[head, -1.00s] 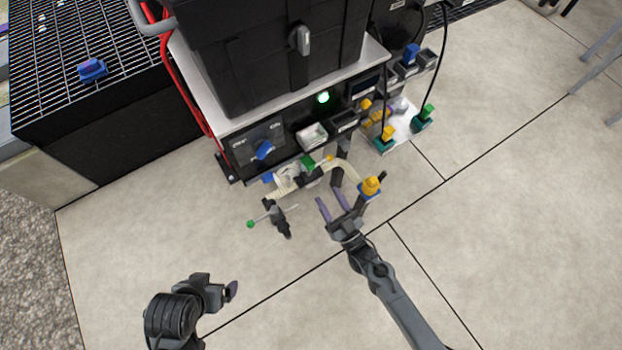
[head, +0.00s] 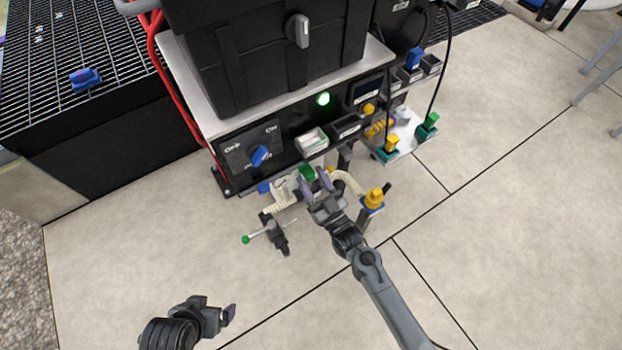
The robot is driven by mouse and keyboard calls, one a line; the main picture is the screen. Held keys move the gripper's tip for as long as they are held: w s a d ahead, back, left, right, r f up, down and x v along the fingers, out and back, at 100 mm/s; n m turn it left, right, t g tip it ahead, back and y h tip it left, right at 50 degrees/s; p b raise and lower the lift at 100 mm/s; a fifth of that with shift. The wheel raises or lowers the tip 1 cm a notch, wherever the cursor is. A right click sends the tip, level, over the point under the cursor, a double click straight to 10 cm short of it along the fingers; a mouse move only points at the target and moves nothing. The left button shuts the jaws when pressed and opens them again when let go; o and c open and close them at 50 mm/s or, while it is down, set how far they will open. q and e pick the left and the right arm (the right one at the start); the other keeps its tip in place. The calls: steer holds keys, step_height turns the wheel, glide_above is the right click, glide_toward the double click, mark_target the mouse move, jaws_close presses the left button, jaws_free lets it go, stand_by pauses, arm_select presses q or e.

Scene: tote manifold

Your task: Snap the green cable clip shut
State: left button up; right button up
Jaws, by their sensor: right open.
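A green-topped clip (head: 430,121) with a teal base stands at the lower end of a black cable, right of the rig; whether it is open is too small to tell. Another green part (head: 307,172) sits on the rig's front, by the cream hose. I cannot tell for certain which is the named clip. My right gripper (head: 316,181) is open, its purple fingers apart at the second green part and partly overlapping it; contact is unclear. My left gripper (head: 229,315) is low at the left, away from the rig, with one purple finger showing.
A yellow-topped clip (head: 391,146) stands beside the green-topped one. A yellow-capped valve (head: 374,198) is right of my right gripper. A green-tipped T-handle (head: 266,232) juts out at its left. A blue OFF/ON knob (head: 260,155) is on the panel. The floor in front is clear.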

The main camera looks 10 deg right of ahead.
steer(key=shift+w+a+r, duration=0.25)
steer(key=shift+w, duration=0.2)
steer(key=c, duration=0.8)
steer(key=shift+s+r+p, duration=0.1)
steer(key=shift+r+p, duration=0.1)
steer(key=shift+p, duration=0.35)
step_height(320, 180, up, 2)
steer(key=g+h+p, duration=0.1)
steer(key=g+p, duration=0.2)
steer(key=p, duration=0.6)
steer(key=g+h+p, duration=0.1)
steer(key=g+p, duration=0.1)
steer(key=p, duration=0.6)
steer(key=shift+s+d+r+g+h+p, duration=0.1)
steer(key=shift+s+g+h+p, duration=0.05)
steer(key=shift+g+h+p, duration=0.2)
steer(key=shift+g+p, duration=0.35)
steer(key=shift+p, duration=0.25)
steer(key=shift+f, duration=0.2)
steer(key=o, duration=0.8)
steer(key=shift+r, duration=0.1)
